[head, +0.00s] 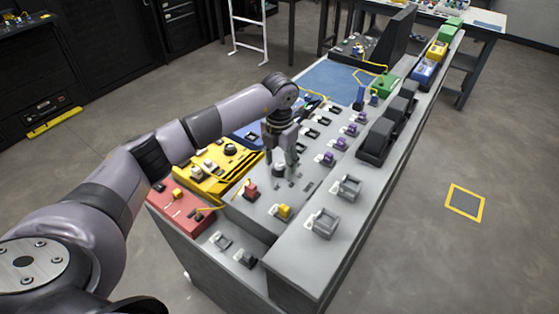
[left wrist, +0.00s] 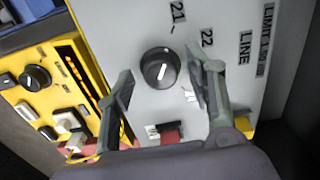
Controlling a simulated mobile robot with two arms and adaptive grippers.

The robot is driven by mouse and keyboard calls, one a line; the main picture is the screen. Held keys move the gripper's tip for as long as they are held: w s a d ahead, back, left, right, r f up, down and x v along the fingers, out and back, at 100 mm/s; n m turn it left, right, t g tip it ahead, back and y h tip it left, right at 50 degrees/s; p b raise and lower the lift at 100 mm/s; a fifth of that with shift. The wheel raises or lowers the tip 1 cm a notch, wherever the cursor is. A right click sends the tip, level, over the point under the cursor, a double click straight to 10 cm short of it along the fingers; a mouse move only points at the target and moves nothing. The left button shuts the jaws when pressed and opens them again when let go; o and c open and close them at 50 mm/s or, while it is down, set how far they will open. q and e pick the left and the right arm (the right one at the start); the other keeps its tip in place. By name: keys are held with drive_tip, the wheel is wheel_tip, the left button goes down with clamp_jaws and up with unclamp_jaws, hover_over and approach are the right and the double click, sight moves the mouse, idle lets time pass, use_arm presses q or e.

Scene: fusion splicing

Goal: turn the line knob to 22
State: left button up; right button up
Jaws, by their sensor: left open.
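The line knob (left wrist: 160,68) is a round black dial with a white pointer mark, on a light grey panel (left wrist: 120,25) in the left wrist view. The printed labels 21 (left wrist: 178,12), 22 (left wrist: 207,38) and LINE (left wrist: 246,47) stand above and to the right of it. The white mark is tilted, its upper end leaning right. My left gripper (left wrist: 161,64) is open, one finger on each side of the knob, with visible gaps; contact cannot be told. In the head view my left gripper (head: 280,163) points down over the grey console. My right gripper is not in view.
A yellow device (head: 220,165) with its own black knob (left wrist: 34,77) lies left of the panel. A red block (head: 251,190) and a yellow block (head: 284,211) sit near the gripper. Dark grey boxes (head: 380,135) stand along the raised right ledge.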

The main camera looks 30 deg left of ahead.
use_arm(q)
drive_tip(key=c, duration=1.2)
drive_tip(key=shift+o, duration=0.2)
drive_tip(key=shift+f+m+b, duration=0.1)
drive_tip(key=shift+m+b, duration=1.05)
drive_tip(key=shift+m, duration=0.25)
drive_tip(key=m+b, duration=0.1)
drive_tip(key=m, duration=0.2)
drive_tip(key=shift+b, duration=0.35)
drive_tip(key=shift+m+b, duration=0.45)
drive_tip(key=shift+m, duration=0.45)
